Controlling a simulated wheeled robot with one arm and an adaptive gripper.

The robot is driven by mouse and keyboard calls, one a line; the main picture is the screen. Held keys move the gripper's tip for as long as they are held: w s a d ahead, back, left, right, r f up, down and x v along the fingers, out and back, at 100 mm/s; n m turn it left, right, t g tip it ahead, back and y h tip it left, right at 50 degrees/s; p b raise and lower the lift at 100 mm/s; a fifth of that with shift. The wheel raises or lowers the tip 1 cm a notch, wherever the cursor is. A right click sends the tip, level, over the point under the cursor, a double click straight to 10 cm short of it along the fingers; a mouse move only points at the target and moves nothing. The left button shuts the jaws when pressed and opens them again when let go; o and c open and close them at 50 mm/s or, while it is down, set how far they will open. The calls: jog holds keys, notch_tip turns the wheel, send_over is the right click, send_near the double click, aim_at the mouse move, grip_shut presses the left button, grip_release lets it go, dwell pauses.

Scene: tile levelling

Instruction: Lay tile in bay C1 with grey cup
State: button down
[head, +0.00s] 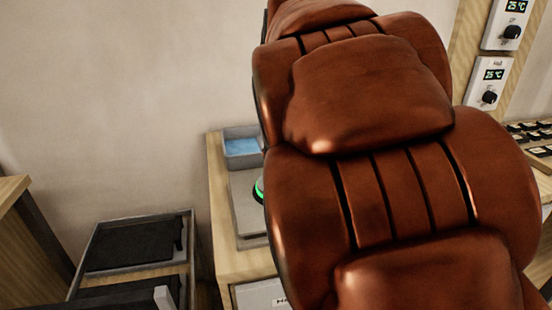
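My gripper is not in view. I cannot make out the tile, bay C1 or the grey cup in the head view. A large brown padded shape close to the camera covers the middle and much of the right, hiding what lies behind it.
A wooden bench (226,232) holds a grey bin (242,160) with something blue inside and a grey device with a green light (259,190). A rack (78,262) with dark slabs stands lower left. Two wall controllers (506,22) (489,84) read 25 °C. Small dark labelled pieces (530,133) lie far right.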

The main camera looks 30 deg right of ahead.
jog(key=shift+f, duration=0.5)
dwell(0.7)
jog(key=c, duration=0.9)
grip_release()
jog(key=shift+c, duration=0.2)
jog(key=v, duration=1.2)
